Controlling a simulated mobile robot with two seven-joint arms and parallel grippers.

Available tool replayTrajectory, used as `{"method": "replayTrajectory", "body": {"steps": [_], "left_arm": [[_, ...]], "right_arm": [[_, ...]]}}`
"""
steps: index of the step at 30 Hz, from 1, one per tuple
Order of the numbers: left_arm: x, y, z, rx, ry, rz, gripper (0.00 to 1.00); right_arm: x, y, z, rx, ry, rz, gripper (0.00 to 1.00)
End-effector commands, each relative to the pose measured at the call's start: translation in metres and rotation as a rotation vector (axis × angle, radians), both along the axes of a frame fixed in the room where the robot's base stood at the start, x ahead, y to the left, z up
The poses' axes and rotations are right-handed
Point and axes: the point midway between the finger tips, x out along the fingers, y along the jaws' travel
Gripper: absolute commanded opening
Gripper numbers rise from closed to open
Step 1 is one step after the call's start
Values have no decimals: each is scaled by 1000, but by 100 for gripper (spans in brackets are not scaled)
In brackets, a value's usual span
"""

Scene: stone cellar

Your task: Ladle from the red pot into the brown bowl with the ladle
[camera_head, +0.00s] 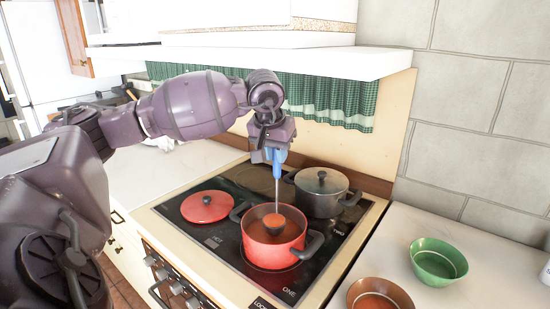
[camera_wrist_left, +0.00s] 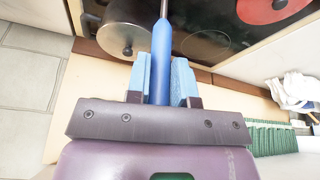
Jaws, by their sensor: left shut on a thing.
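My left gripper (camera_head: 272,152) is shut on the blue handle of the ladle (camera_head: 277,191) above the stove. The ladle hangs upright, and its dark bowl, with reddish-brown content in it, is in the red pot (camera_head: 272,254). The red pot holds brown-red liquid and stands open on the stove. In the left wrist view the blue handle (camera_wrist_left: 161,65) lies between the two blue finger pads. The brown bowl (camera_head: 365,292) is at the bottom edge of the head view, partly cut off, with reddish-brown content. My right gripper is not in view.
A red lid (camera_head: 207,207) lies on the stove left of the pot. A lidded grey pot (camera_head: 322,197) stands behind on the right. A green bowl (camera_head: 438,262) is on the white counter (camera_head: 440,228) beyond the brown bowl. A shelf (camera_head: 300,62) and green curtain are behind my arm.

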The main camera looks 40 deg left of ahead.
Motion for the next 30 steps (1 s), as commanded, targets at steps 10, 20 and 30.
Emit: {"method": "replayTrajectory", "body": {"steps": [10,20,30], "left_arm": [[0,0,25,1,-2,0,0],[0,0,46,0,-1,0,0],[0,0,66,1,-1,-1,0]], "right_arm": [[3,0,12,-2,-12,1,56],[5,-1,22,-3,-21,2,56],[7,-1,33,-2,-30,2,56]]}}
